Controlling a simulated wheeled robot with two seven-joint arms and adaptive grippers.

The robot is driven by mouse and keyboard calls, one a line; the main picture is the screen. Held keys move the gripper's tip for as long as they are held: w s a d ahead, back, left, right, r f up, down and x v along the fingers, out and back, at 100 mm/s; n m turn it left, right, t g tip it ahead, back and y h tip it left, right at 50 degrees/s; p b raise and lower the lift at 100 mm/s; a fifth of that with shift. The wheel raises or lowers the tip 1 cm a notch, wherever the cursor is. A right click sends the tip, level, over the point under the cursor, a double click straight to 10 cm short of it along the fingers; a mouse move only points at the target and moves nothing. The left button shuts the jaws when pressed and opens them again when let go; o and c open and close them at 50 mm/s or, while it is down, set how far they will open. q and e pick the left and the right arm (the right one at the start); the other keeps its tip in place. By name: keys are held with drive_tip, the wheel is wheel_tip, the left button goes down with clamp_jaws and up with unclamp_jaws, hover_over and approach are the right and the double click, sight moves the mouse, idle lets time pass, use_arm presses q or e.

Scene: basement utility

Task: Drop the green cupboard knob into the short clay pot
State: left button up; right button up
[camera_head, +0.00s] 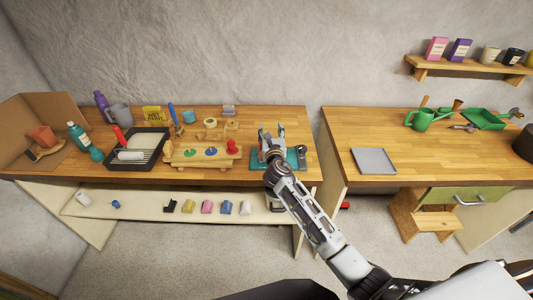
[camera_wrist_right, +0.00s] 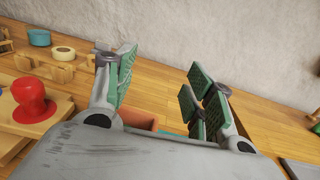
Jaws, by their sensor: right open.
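My right gripper (camera_head: 271,133) is open above the teal mat (camera_head: 257,165) at the right end of the left workbench. In the right wrist view its fingers (camera_wrist_right: 165,85) stand wide apart with nothing visible between them. The orange-brown rim of what looks like the short clay pot (camera_wrist_right: 138,117) shows just beyond the gripper body, which hides most of it. My left gripper is not in view.
A small dark item (camera_head: 301,153) is close right of the gripper.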

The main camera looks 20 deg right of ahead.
drive_tip(key=s+a, duration=0.2)
drive_tip(key=s, duration=0.9)
drive_tip(key=shift+s, duration=0.25)
drive_tip(key=shift+a, duration=0.1)
idle(0.8)
